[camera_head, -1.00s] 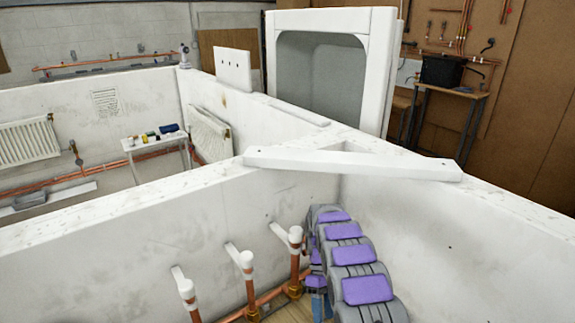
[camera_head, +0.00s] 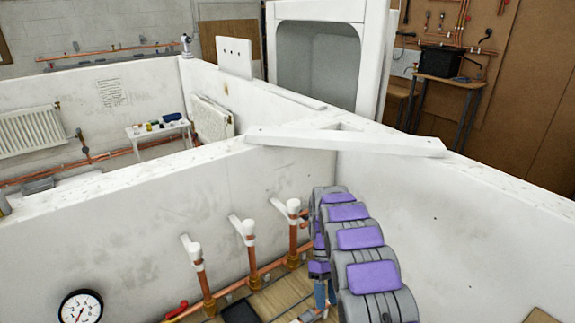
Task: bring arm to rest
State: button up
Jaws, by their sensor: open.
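My arm (camera_head: 365,275), grey with purple pads, reaches from the bottom right into the bay and bends down at its far end. My gripper (camera_head: 325,293) shows only as small blue jaws below the far end of the arm, partly hidden by the arm. The jaws look apart, with nothing seen between them. They are above the wooden floor, close to the right-most pipe stub.
Upright copper pipes with white valves (camera_head: 245,230) line the wall to the left of the arm. A white corner brace (camera_head: 345,140) spans the wall tops. A round gauge (camera_head: 81,307) and a black object (camera_head: 240,312) are at the bottom.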

jog(key=s+d+r+m+t+b, duration=0.2)
jog(key=s+d+r+m+t, duration=0.15)
jog(key=s+r, duration=1.05)
jog(key=s+r+m+t+b, duration=0.1)
jog(key=s+m, duration=0.4)
jog(key=s, duration=1.7)
jog(key=shift+s+a+r+t+b, duration=0.15)
jog(key=shift+a+r+t+b, duration=0.2)
jog(key=shift+t, duration=0.4)
jog(key=shift+f, duration=0.1)
dwell(1.0)
